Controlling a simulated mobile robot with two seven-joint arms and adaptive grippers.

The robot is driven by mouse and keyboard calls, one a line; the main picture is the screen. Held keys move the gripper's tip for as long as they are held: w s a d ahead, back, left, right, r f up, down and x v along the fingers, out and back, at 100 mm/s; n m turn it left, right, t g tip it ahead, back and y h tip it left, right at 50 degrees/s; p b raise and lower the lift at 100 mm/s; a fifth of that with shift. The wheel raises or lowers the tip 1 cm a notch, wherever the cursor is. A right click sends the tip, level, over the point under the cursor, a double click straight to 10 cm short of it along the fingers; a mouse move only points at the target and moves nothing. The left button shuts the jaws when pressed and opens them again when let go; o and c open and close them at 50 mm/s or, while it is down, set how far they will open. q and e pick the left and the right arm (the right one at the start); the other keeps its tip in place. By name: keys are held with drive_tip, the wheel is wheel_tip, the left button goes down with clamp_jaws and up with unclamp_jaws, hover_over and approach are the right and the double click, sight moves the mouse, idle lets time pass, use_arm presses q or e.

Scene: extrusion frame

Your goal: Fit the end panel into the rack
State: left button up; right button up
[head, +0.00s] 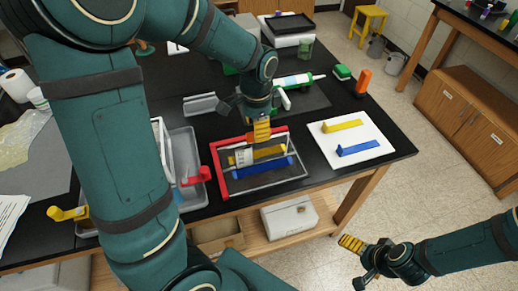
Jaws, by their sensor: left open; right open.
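A frame of red and grey bars (222,184), which looks like the rack, lies on the black table. Inside it are a yellow piece (270,152) with a pale block beside it and a blue piece (262,168). I cannot tell which part is the end panel. My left gripper (262,132) reaches down over the frame's far side, close above the yellow piece; it is open and its fingertips are partly hidden. My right gripper (350,243) is open and empty, off the table's front edge, above the floor.
A white board (350,134) to the right holds a yellow and a blue angled piece. A grey tray (188,150) with a red piece (196,177) stands left of the frame. A green-and-white tool (298,80) and an orange object (363,82) lie farther back. My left arm hides much of the left table.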

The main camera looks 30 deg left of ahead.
sight(259, 147)
use_arm(q)
drive_tip(key=shift+w+d+f+b, duration=0.1)
drive_tip(key=shift+w+f+b, duration=0.1)
drive_tip(key=shift+f, duration=1.2)
drive_tip(key=shift+w+f+b, duration=0.1)
drive_tip(key=shift+f+b, duration=0.1)
drive_tip(key=shift+f, duration=1.15)
drive_tip(key=shift+s, duration=0.1)
clamp_jaws()
